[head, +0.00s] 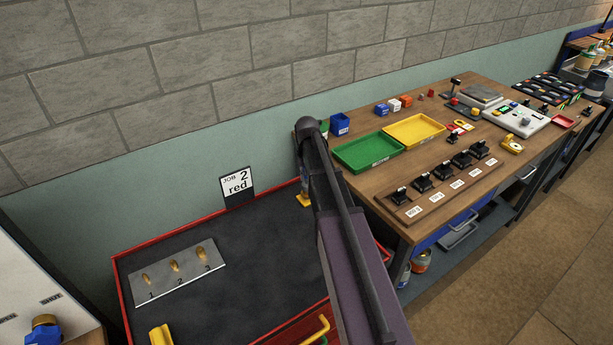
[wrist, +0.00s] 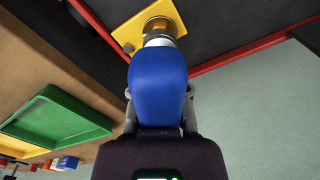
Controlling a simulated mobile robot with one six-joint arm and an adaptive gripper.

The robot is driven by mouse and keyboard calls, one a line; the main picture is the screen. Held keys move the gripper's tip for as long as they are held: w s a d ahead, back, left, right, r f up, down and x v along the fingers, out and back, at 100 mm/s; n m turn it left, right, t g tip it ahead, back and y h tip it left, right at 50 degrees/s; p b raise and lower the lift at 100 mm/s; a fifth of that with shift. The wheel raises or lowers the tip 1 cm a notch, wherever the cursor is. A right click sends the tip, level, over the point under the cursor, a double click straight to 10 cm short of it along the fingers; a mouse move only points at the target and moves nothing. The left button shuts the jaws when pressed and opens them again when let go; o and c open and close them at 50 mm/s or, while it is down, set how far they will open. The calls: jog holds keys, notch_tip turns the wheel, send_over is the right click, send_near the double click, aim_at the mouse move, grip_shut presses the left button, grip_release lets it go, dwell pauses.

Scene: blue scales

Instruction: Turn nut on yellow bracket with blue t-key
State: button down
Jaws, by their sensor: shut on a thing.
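The blue t-key (wrist: 158,75) fills the middle of the wrist view, its blue handle between the two fingers of my gripper (wrist: 159,104), which is shut on it. Its silver end (wrist: 158,40) meets or lies just short of a brass nut (wrist: 157,23); I cannot tell how far it is seated. The nut is on the yellow bracket (wrist: 124,36), which lies on the dark mat beside the red edge. In the head view the yellow bracket (head: 304,201) shows only partly, left of my arm. My arm hides the gripper and most of the key there.
Another yellow piece (head: 161,335) is at the front. To the right, a wooden bench carries green (head: 345,160) and yellow (head: 440,121) trays. A wall stands behind.

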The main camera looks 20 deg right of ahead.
jog(key=shift+f+b, duration=1.15)
jog(key=shift+b, duration=0.05)
dwell(0.9)
dwell(0.3)
jog(key=shift+m, duration=0.9)
